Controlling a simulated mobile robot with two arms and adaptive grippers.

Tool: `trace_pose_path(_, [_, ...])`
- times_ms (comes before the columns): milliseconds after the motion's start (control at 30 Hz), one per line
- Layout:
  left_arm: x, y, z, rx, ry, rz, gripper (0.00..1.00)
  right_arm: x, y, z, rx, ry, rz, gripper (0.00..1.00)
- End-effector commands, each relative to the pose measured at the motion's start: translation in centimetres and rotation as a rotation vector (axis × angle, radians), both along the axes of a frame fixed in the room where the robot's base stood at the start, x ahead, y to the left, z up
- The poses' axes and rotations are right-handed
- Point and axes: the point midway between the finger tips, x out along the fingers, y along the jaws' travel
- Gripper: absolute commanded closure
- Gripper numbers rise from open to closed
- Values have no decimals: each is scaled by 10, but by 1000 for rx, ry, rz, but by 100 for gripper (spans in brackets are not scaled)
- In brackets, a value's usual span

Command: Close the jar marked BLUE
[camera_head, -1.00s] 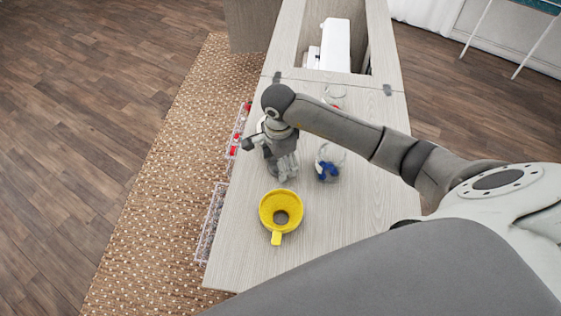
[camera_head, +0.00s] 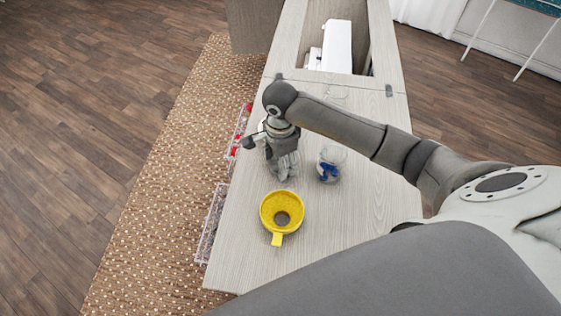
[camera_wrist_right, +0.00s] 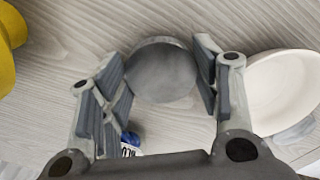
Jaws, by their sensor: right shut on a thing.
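The glass jar with blue contents (camera_head: 329,168) stands on the cabinet top, right of my right gripper (camera_head: 284,166). In the right wrist view, a blue patch and a partly cut-off label reading "BLU" (camera_wrist_right: 130,150) show low, beside the left finger. My right gripper is shut on a grey round lid (camera_wrist_right: 162,72), which lies flat between its fingers in the wrist view. In the head view the lid is hard to make out under the gripper. I cannot tell whether it touches the cabinet top. My left gripper is not in view.
A yellow funnel (camera_head: 281,212) lies in front of my right gripper. A white round dish (camera_wrist_right: 278,88) is right of the gripper in the wrist view. Clear drawers (camera_head: 211,222) stick out on the left.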

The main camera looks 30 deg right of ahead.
Motion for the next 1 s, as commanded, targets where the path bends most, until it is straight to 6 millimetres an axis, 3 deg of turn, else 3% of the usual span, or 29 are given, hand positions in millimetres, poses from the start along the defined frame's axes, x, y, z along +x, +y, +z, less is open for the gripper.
trace_pose_path(167, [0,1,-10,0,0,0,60,2,-1,22,-2,-7,2,50])
trace_pose_path(267, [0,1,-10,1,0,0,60,-9,4,36,0,-5,5,50])
trace_pose_path(567, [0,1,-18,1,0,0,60,-51,16,86,-2,-6,6,50])
trace_pose_path(1000, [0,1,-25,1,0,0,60,-117,37,116,-1,-4,4,50])
